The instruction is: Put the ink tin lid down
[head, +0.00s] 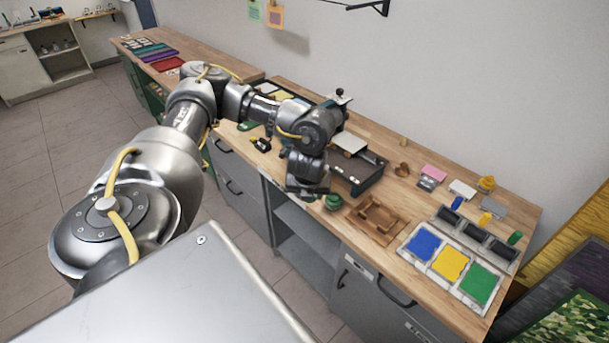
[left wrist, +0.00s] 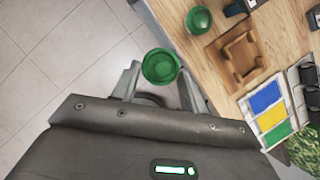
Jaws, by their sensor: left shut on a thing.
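My left gripper (head: 305,192) is over the front edge of the workbench, beside the wooden tray. In the left wrist view its two fingers (left wrist: 160,88) are shut on a round green lid (left wrist: 161,66), the ink tin lid, which shows its hollow-looking round face. The lid appears above the bench's front edge, with floor behind it. I cannot make it out in the head view. A round green tin (head: 333,202) stands on the bench near the front edge, just right of the gripper; it also shows in the left wrist view (left wrist: 199,20), apart from the lid. My right gripper is not in view.
On the workbench are a wooden tray (head: 372,231), a dark press-like box (head: 362,181), and a pale tray with blue, yellow and green pads (head: 412,255). Small blocks and stamps lie toward the wall. Little bare wood shows around the green tin.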

